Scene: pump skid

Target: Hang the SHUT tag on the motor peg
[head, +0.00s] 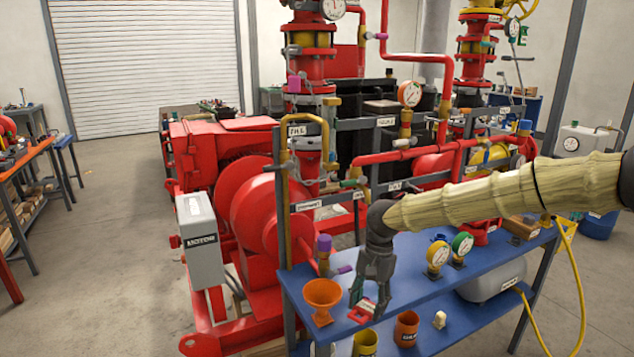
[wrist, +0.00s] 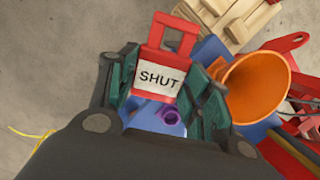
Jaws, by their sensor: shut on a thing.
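The SHUT tag (wrist: 159,78) is red with a white label and an open loop at its top. It sits between the two fingers of my gripper (wrist: 162,88) in the wrist view, loop pointing away from the palm. In the head view my gripper (head: 370,297) points down over the front of the blue bench, shut on the tag (head: 361,312). I cannot tell how far the tag is above the bench. A grey box marked MOTOR (head: 203,250) stands left of the bench, before the red motor. Its peg is not clearly visible.
An orange funnel (head: 322,297) stands close left of my gripper, and a purple-capped valve (head: 324,245) rises behind it. Two gauges (head: 438,255) are on the blue bench (head: 420,290). Open floor lies left of the motor box.

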